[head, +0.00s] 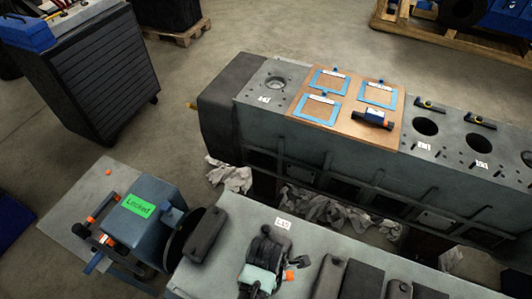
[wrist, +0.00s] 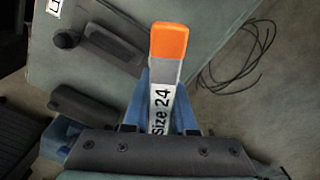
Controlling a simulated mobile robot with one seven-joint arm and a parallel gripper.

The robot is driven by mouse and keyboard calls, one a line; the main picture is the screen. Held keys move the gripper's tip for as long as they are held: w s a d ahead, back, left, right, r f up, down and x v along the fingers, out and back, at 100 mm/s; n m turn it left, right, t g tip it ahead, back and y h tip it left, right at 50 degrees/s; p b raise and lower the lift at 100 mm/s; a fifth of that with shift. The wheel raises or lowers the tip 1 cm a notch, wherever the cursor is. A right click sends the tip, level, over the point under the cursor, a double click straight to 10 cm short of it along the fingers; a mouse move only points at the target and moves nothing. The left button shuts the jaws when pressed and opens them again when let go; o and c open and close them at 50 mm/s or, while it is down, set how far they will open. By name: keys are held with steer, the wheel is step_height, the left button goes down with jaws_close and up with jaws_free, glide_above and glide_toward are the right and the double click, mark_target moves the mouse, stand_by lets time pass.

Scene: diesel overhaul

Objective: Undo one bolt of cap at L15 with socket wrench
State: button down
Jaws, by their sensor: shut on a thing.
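My gripper (wrist: 168,118) is shut on the socket wrench (wrist: 168,50). The wrench's grey handle has an orange end and reads "Size 24" in the wrist view. Its socket end is hidden there. In the head view, a small orange part of the wrench (head: 290,275) shows beside my teal and dark wrist. The white label L15 (head: 283,223) lies on the grey front block just behind my gripper. A dark cap (wrist: 110,45) lies near a label in the wrist view. I cannot tell whether the socket touches a bolt.
Dark caps stand left (head: 203,235) and right (head: 328,277) of my gripper. A blue box with a green "Locked" sign (head: 138,205) is at left, near orange-ended tools (head: 92,218). Behind, the long engine block carries a wooden board (head: 345,130). White rags (head: 230,175) lie between.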

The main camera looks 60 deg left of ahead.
steer(key=n, duration=0.5)
steer(key=shift+r, duration=0.1)
steer(key=n, duration=0.4)
steer(key=shift+n, duration=0.3)
